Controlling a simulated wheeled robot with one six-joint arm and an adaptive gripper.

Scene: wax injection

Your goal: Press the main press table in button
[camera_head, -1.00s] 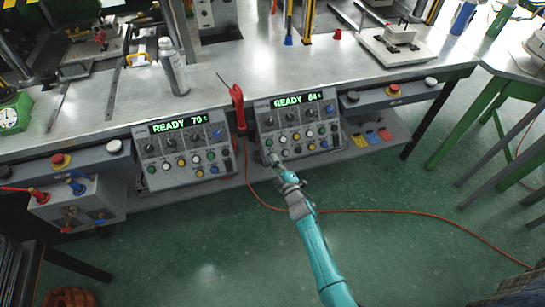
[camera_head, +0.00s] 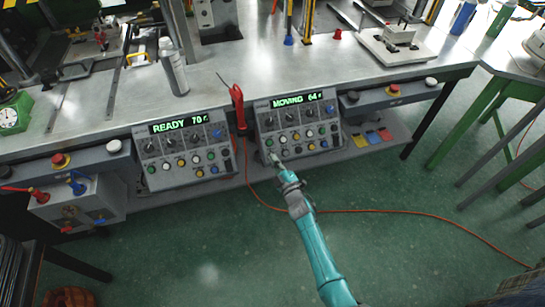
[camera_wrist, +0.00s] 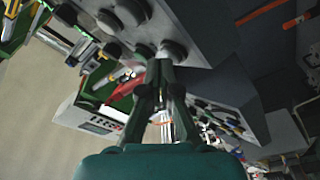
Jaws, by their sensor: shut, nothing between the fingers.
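The right control panel (camera_head: 298,122) is a grey sloped box on the front edge of the bench, with rows of knobs and coloured buttons. Its green display (camera_head: 296,99) reads MOVING 64. My gripper (camera_head: 273,158) is shut and empty, with its tip at the panel's lower left corner, at the bottom button row. It covers the button there, and I cannot read any button label. In the wrist view my shut fingertips (camera_wrist: 163,62) are close to large dark round buttons (camera_wrist: 174,50) on a grey panel face. Whether they touch is unclear.
The left control panel (camera_head: 184,148) reads READY 70. A red-handled tool (camera_head: 238,107) stands between the panels. A spray can (camera_head: 173,66) and a white plate with a fixture (camera_head: 392,46) are on the bench. An orange cable (camera_head: 400,213) crosses the open green floor.

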